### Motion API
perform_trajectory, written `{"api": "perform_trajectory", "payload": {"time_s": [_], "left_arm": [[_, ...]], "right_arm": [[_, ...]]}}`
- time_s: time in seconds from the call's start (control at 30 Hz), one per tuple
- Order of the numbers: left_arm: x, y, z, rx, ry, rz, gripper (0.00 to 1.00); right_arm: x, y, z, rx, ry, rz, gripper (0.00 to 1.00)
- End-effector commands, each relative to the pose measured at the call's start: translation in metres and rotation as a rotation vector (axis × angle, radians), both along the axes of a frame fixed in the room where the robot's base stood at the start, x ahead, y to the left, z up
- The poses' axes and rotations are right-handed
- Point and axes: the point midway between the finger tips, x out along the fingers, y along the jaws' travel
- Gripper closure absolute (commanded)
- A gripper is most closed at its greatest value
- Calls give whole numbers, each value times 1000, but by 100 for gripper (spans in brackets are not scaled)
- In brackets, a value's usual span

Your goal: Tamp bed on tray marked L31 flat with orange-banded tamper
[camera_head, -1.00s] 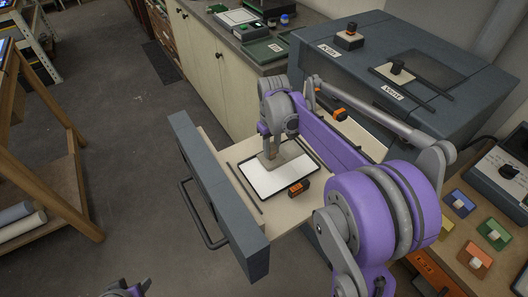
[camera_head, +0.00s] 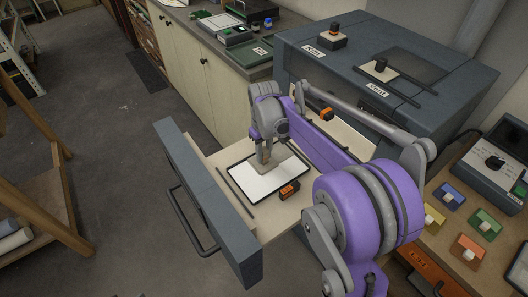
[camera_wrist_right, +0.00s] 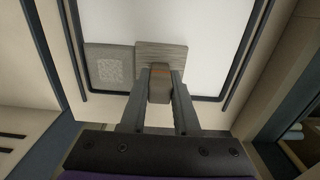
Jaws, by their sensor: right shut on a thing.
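My right gripper (camera_head: 263,155) is low over the far part of a white, dark-rimmed tray (camera_head: 268,187) in the pulled-out drawer. In the right wrist view the right gripper (camera_wrist_right: 160,88) is shut on the brownish handle of a tamper, whose grey, grained block (camera_wrist_right: 161,52) is at the tray's near edge. Whether the block touches the surface I cannot tell. Beside it, to the left, is a grey square patch (camera_wrist_right: 110,67) with a speckled middle. My left gripper is out of view.
A small black-and-orange object (camera_head: 289,190) sits beside the tray in the drawer. The grey drawer front (camera_head: 205,205) with its bar handle stands at the left. A dark cabinet (camera_head: 400,75) is behind. Coloured blocks (camera_head: 468,247) lie on the right-hand bench.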

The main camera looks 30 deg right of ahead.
Motion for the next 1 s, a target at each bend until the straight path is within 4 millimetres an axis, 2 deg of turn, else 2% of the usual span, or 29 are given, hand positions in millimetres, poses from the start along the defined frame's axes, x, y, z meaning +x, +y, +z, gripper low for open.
{"api": "perform_trajectory", "payload": {"time_s": [1.0], "left_arm": [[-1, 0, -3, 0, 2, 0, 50]], "right_arm": [[0, 0, -4, 0, -1, 0, 100]]}}
